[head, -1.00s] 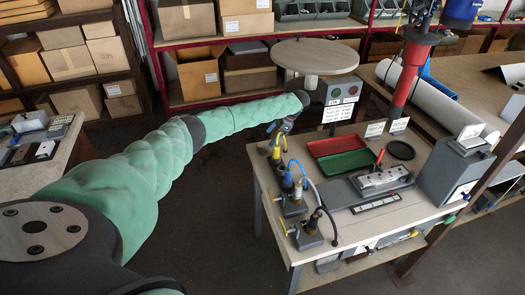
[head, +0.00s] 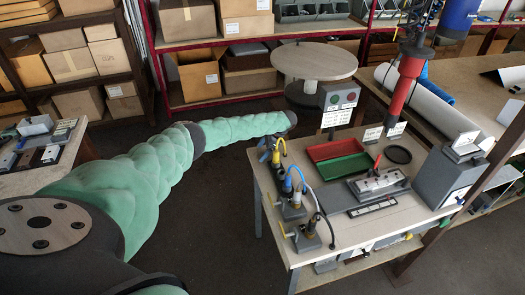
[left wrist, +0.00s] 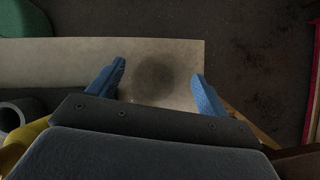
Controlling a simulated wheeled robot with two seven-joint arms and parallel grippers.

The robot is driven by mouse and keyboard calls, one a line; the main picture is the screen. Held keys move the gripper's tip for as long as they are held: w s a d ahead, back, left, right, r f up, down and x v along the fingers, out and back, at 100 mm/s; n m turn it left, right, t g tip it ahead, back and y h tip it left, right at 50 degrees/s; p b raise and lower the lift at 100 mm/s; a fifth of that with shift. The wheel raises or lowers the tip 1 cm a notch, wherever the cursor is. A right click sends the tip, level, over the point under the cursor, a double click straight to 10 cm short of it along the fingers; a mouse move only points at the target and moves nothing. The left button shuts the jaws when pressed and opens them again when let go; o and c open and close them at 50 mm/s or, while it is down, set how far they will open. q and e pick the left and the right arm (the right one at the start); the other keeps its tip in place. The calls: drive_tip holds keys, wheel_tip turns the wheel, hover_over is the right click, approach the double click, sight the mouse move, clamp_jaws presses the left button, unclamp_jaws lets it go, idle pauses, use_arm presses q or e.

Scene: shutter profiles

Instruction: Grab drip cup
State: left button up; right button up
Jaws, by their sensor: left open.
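My left gripper (head: 267,145) is at the left edge of the workbench (head: 345,240), beside yellow-topped fittings, and shows small and partly hidden. In the left wrist view its two blue fingers (left wrist: 160,73) are apart with nothing between them. Below them is a pale surface with a dark round patch (left wrist: 153,76), which may be a shadow or a stain. I cannot make out a drip cup for certain. A black round dish or ring (head: 398,155) lies on the bench right of the trays. A dark open tube end (left wrist: 22,112) shows at lower left in the wrist view. My right gripper is not seen.
A red tray (head: 331,150) and a green tray (head: 343,167) lie on the bench. Several fittings with hoses (head: 296,205) stand along its left edge. A grey box (head: 448,180) stands at right. A round-topped stand (head: 314,62) is behind the bench.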

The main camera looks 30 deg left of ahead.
use_arm(q)
drive_tip(key=c, duration=1.1)
drive_tip(key=shift+o, duration=0.2)
